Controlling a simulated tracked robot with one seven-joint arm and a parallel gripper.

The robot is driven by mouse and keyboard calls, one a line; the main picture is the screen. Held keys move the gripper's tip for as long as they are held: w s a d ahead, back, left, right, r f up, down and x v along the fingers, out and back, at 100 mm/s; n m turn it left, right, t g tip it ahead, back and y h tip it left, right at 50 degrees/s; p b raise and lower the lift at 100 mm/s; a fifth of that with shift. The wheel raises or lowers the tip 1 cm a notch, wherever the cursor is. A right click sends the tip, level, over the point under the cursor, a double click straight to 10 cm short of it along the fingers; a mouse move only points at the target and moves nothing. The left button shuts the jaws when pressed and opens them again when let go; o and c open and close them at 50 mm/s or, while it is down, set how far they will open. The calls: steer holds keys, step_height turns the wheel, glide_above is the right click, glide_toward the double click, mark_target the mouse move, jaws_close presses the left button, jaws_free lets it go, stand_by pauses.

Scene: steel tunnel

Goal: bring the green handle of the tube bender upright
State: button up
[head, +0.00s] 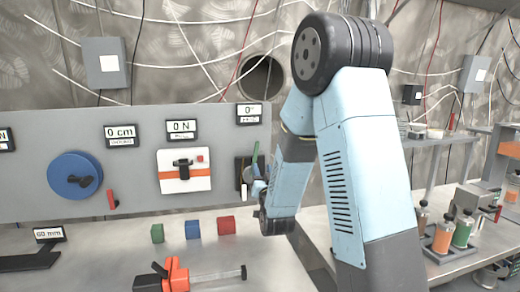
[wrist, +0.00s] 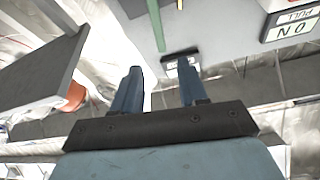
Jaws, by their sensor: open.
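The tube bender (head: 240,172) is a dark block on the grey panel, partly behind my arm. Its green handle (head: 255,152) rises from it, close to vertical with a slight lean to the right. In the wrist view, which is roughly upside down, the green handle (wrist: 157,28) is a thin strip at top centre. The bender's angle display (head: 249,113) reads 0°. My gripper (head: 257,180) is just in front of the bender. In the wrist view my gripper (wrist: 160,82) is open and empty, its fingers apart from the handle.
The panel (head: 90,130) also carries a blue wheel (head: 75,175) and a white pull unit (head: 184,170) left of the bender. Small green, blue and red blocks (head: 194,228) and a red clamp (head: 175,272) sit on the bench below. A side bench (head: 470,250) with jars stands right.

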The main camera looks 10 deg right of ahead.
mark_target(257, 149)
steer(key=shift+f+t, duration=0.2)
steer(key=shift+t, duration=0.1)
steer(key=x, duration=1.3)
steer(key=shift+w+r, duration=0.2)
steer(key=shift+w, duration=0.15)
jaws_close()
